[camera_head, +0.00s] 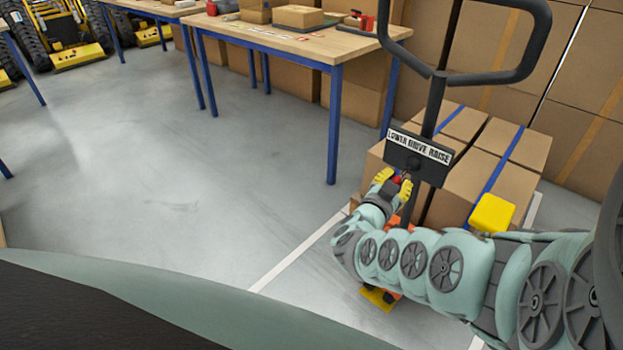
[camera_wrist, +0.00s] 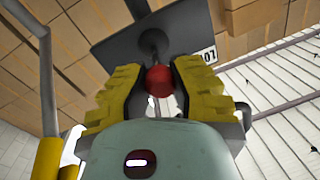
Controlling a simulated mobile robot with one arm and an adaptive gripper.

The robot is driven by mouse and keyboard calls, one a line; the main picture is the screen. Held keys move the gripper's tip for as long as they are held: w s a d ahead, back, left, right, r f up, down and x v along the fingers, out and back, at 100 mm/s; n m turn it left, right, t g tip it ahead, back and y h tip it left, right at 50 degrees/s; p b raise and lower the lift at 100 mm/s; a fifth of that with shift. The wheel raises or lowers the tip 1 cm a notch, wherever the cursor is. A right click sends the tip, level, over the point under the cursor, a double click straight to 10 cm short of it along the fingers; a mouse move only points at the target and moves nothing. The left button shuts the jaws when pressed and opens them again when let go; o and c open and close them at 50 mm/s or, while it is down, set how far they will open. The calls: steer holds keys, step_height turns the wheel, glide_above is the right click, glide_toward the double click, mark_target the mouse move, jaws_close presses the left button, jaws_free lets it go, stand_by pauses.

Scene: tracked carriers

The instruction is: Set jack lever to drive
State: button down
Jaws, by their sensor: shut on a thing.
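The pallet jack's dark tiller (camera_head: 434,105) rises to a looped handle at the top right of the head view. Its sign plate (camera_head: 418,155) reads LOWER, DRIVE, RAISE. The lever's red knob (camera_wrist: 159,80) sits below the plate, between the yellow fingers of my gripper (camera_wrist: 158,88) in the wrist view. My gripper (camera_head: 396,180) is shut on the knob. In the head view the fingers hide most of the knob, and the lever's setting cannot be told.
Strapped cardboard boxes (camera_head: 488,160) stand behind the jack. A wooden table with blue legs (camera_head: 300,42) stands at the back, with boxes on top. Large cartons (camera_head: 580,125) fill the right rear. The grey floor (camera_head: 170,170) at the left is clear.

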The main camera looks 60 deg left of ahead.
steer(key=c, duration=1.3)
jaws_free()
steer(key=shift+a+r, duration=0.1)
steer(key=o, duration=0.3)
steer(key=shift+w+a, duration=0.1)
steer(key=shift+o, duration=1.3)
steer(key=shift+s+d+f, duration=0.3)
steer(key=shift+s+d, duration=0.05)
steer(key=shift+d, duration=0.1)
steer(key=v, duration=1.1)
steer(key=shift+a+r, duration=0.15)
steer(key=shift+r, duration=0.15)
